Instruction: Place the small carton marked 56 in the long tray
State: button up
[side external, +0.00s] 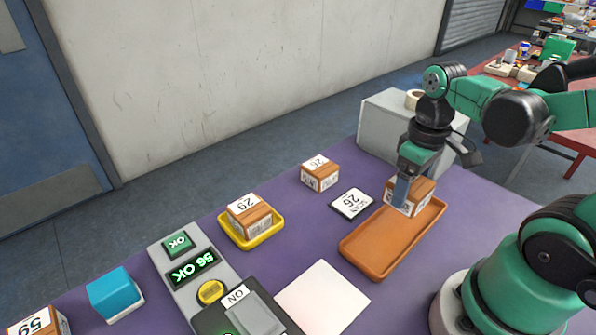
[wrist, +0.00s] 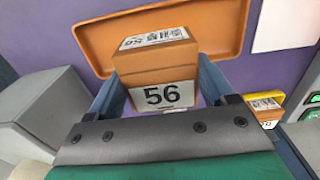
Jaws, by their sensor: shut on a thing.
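The small carton marked 56 (wrist: 160,75) is brown with white labels, and its number faces the wrist camera. My gripper (wrist: 155,90) is shut on it, with a blue finger on each side. In the side view, my gripper (side external: 403,190) holds the carton (side external: 422,192) at the far right end of the long orange tray (side external: 375,250). The carton is over or in that end; I cannot tell whether it touches the tray floor. The rest of the tray is empty. The tray also shows in the wrist view (wrist: 222,25).
A carton marked 29 (side external: 249,215) sits in a yellow tray (side external: 265,240). A carton marked 26 (side external: 320,173) and a flat card marked 26 (side external: 351,203) lie nearby. The scanner console (side external: 190,268) reads "56 OK". A white sheet (side external: 322,297), blue box (side external: 114,290) and grey box (side external: 385,125) stand around.

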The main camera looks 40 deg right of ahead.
aim_at(413, 183)
jog(key=shift+f, duration=3.35)
jog(key=o, duration=1.3)
jog(key=shift+r, duration=0.1)
notch_tip(413, 183, up, 11)
jog(key=shift+r, duration=0.2)
jog(key=w+a+t, duration=0.6)
jog(key=w+t, duration=0.1)
jog(key=shift+w+a, duration=0.15)
jog(key=shift+a, duration=0.1)
